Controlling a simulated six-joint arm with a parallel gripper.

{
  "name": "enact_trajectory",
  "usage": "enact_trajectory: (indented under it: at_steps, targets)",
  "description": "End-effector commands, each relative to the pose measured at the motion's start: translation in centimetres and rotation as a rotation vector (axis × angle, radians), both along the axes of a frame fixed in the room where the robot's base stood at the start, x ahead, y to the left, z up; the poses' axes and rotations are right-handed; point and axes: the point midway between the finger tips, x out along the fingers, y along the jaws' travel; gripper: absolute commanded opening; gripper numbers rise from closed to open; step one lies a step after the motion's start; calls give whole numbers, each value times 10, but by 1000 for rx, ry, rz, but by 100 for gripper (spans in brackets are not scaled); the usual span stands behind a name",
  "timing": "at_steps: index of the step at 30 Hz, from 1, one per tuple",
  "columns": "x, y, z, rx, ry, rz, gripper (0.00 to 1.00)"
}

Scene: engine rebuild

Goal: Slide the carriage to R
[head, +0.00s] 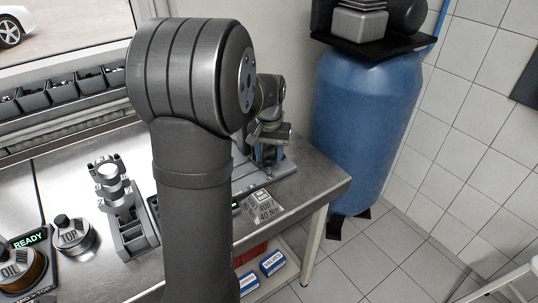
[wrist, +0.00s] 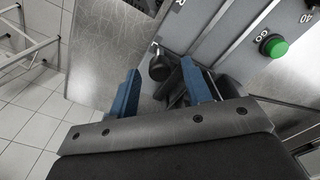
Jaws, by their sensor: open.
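My gripper (wrist: 160,68) is open in the wrist view, with one blue finger on each side. A dark rounded knob (wrist: 158,66) on a stem shows between the fingertips, apart from both as far as I can see. It seems to belong to the carriage, but the carriage body is not clear. A grey rail-like fixture (wrist: 212,32) runs beside it. In the head view my gripper (head: 268,140) is low at the grey fixture (head: 250,183) on the bench's right end. My arm hides much of this fixture.
A green GO button (wrist: 274,46) sits on the panel to the right. The bench edge (head: 325,190) is close by, with a blue tank (head: 365,125) beyond. OIL (head: 22,268) and TOP (head: 73,238) parts and a grey stand (head: 128,215) are at left.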

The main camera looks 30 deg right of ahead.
Motion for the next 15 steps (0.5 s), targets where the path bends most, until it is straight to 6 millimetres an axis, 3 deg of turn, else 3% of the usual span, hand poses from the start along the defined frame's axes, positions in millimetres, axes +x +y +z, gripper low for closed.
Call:
enact_trajectory:
  at_steps: [9,15]
  targets:
    - [0,0,-3,0,0,0,45]
    - [0,0,-3,0,0,0,6]
